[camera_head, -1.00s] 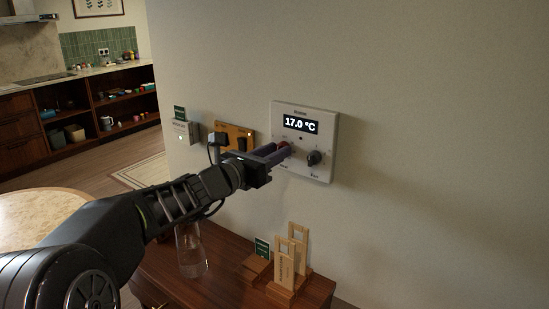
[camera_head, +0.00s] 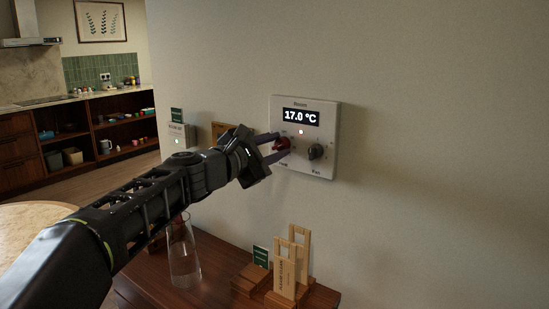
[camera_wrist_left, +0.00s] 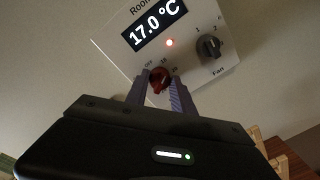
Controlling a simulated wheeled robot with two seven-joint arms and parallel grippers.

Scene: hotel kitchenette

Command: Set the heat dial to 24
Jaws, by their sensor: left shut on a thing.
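The white thermostat panel (camera_head: 330,118) is on the wall, and its display (camera_head: 301,117) reads 17.0 °C. The red heat dial (camera_head: 282,144) is at the panel's lower left. My left gripper (camera_head: 277,148) reaches it from the left and is shut on it, one finger on each side. The left wrist view also shows the red dial (camera_wrist_left: 159,80) between the two fingers, with a number scale around it, partly hidden by the fingers. The black fan dial (camera_head: 315,152) is to its right, clear of the gripper. A small red light (camera_head: 301,132) glows under the display. My right gripper is not in view.
Below, a wooden cabinet top (camera_head: 215,270) holds a glass carafe (camera_head: 184,262) and wooden card stands (camera_head: 287,272). The wall right of the panel is bare.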

